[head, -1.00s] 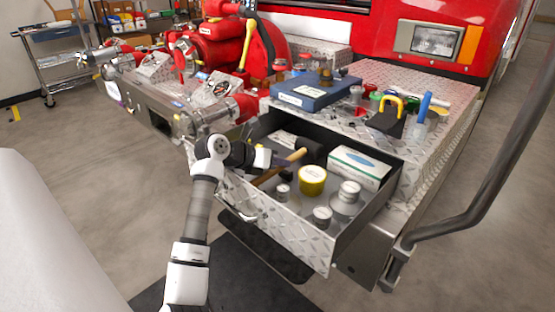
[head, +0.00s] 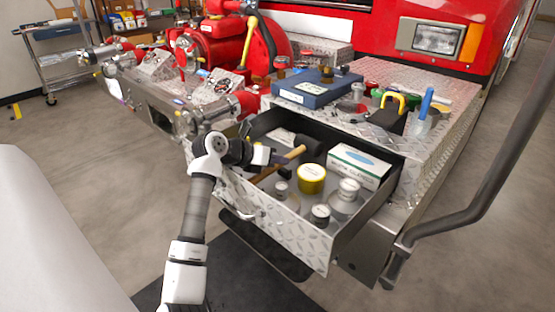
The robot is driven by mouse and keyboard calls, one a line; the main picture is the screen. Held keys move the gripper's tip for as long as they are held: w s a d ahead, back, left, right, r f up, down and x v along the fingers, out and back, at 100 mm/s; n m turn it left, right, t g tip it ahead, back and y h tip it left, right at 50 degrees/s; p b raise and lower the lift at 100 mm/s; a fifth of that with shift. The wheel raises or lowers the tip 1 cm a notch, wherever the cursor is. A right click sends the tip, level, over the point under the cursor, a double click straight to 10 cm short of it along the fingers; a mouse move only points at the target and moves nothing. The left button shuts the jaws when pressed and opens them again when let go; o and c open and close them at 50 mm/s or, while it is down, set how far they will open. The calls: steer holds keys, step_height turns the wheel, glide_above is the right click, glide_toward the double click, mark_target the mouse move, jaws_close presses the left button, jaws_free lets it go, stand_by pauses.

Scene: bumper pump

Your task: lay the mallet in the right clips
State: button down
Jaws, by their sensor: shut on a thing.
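The mallet's light wooden handle (head: 291,157) slants across the open drawer, its upper right end near a dark shape (head: 308,147) that looks like the mallet head. My gripper (head: 274,160) reaches in over the drawer's left side and is shut on the mallet, at the handle. The fingertips are small and partly hidden by my wrist. I cannot make out the right clips in this view.
The drawer's (head: 275,222) diamond-plate front faces me. Inside are a yellow tape roll (head: 311,179), several grey cans and a white-and-green box (head: 357,166). A blue case (head: 304,91) and a yellow-handled black item (head: 390,114) sit on the bumper. A grab bar (head: 490,165) stands right.

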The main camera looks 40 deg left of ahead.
steer(key=shift+s+d+f+b, duration=0.2)
steer(key=shift+f+b, duration=0.2)
steer(key=shift+f, duration=0.25)
steer(key=shift+s+d+f+b, duration=0.15)
steer(key=shift+f+b, duration=0.25)
steer(key=shift+f, duration=0.2)
steer(key=c, duration=1.2)
jaws_free()
steer(key=shift+o, duration=1.3)
steer(key=shift+f, duration=0.15)
steer(key=shift+w+a+r+p, duration=0.15)
steer(key=shift+r+p, duration=0.45)
steer(key=shift+r, duration=0.3)
steer(key=shift+a+r+p, duration=0.1)
steer(key=shift+r+p, duration=1.85)
steer(key=shift+r, duration=2.4)
